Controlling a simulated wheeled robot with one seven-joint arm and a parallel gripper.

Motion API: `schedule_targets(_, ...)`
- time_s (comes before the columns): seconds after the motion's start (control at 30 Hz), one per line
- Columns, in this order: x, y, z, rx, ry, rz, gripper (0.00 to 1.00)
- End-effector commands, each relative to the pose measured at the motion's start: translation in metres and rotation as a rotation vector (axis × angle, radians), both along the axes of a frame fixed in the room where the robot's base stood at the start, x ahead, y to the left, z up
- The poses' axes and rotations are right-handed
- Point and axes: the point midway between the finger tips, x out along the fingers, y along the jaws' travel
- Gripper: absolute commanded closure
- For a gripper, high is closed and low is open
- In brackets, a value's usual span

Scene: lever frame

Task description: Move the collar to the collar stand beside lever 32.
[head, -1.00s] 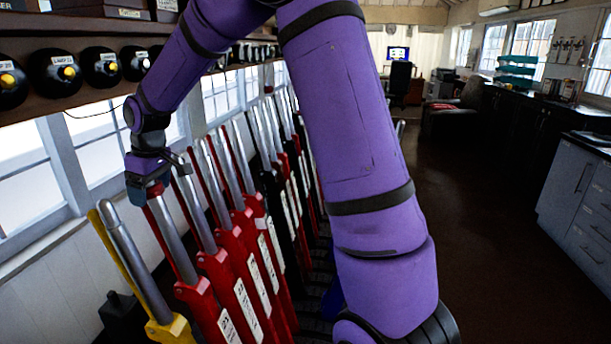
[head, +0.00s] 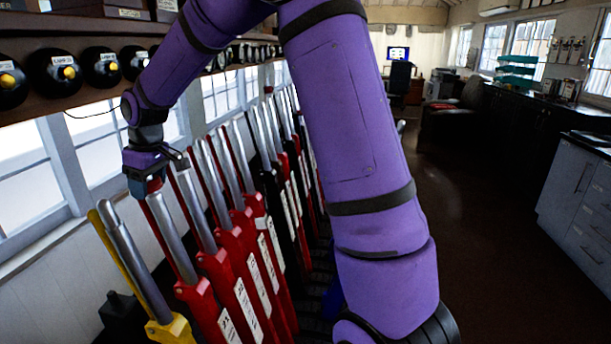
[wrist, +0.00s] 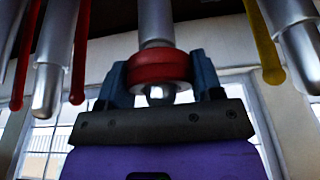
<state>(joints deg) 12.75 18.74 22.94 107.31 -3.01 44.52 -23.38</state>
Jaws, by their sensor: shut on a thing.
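The red collar (wrist: 158,68) is a thick ring around the rounded steel end of a lever (wrist: 156,22) in the wrist view. The lever's tip shows through the ring. My gripper (wrist: 160,80) has its blue-grey fingers on both sides of the collar and is shut on it. In the head view, my gripper (head: 146,186) is at the top of a red lever (head: 173,236) near the left end of the row, with a little of the collar (head: 154,186) showing. I cannot make out a collar stand or the number 32.
A yellow lever (head: 163,318) stands just left of the held one. Several red and black levers stand close together to the right, partly hidden by my arm. A shelf (head: 100,92) with black round instruments hangs above. The floor at right (head: 480,230) is clear.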

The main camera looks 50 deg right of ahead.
Motion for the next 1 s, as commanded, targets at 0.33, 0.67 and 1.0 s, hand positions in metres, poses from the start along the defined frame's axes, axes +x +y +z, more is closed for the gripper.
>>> schedule_targets(0.33, 0.004, 0.003, 0.024, 0.0, -0.001, 0.001, 0.61)
schedule_targets(0.67, 0.008, 0.005, 0.047, 0.0, -0.002, 0.001, 0.61)
schedule_targets(1.0, 0.011, 0.007, 0.067, 0.0, -0.001, 0.0, 0.61)
